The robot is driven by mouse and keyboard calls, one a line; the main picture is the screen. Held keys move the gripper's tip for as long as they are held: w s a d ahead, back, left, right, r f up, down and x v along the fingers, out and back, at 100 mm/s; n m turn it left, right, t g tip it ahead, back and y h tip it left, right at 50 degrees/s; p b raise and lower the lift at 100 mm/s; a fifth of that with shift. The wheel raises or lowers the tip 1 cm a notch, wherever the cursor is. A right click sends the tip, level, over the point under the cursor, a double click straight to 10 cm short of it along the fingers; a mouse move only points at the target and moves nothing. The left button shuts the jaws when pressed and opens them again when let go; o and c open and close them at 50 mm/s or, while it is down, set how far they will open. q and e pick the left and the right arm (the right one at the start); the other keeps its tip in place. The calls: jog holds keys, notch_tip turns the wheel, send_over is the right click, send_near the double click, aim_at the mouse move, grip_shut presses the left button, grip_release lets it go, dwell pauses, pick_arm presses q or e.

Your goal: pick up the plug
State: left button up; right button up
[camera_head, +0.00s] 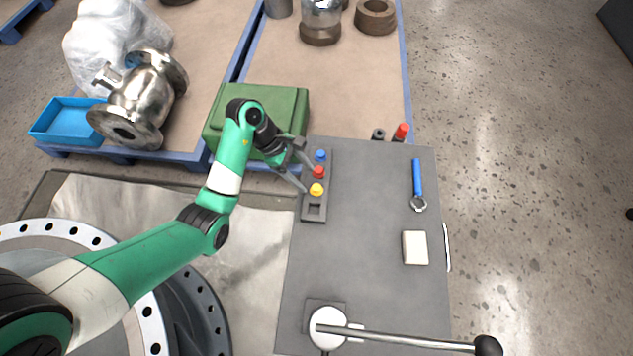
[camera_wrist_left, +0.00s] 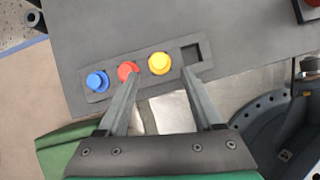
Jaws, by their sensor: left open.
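A dark holder strip (camera_head: 315,207) lies near the left edge of the grey tabletop. In it stand a blue plug (camera_head: 321,156), a red plug (camera_head: 318,171) and a yellow plug (camera_head: 316,189) in a row, with an empty square slot at the near end. My left gripper (camera_head: 309,179) is open and empty above the strip. In the left wrist view, the yellow plug (camera_wrist_left: 159,64) lies between the fingertips (camera_wrist_left: 160,73), the red plug (camera_wrist_left: 127,71) is partly covered by one finger, and the blue plug (camera_wrist_left: 97,81) is outside. Contact cannot be judged. My right gripper is not in view.
The grey tabletop (camera_head: 370,280) also holds a blue-handled tool (camera_head: 417,180), a pale block (camera_head: 415,247) and a white disc with a long lever (camera_head: 400,341). A green box (camera_head: 290,101) stands just beyond the left arm. The middle of the tabletop is clear.

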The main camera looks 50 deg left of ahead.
aim_at(316, 187)
pick_arm(q)
jog(key=b+x, duration=0.3)
jog(key=x, duration=0.1)
jog(key=shift+w+d+f, duration=0.1)
jog(key=shift+d+f, duration=0.05)
jog(key=shift+f, duration=0.15)
jog(key=shift+w+d+f+b, duration=0.1)
jog(key=shift+d+f+b, duration=0.1)
jog(key=shift+f+b, duration=0.1)
jog(key=shift+r, duration=0.15)
grip_shut()
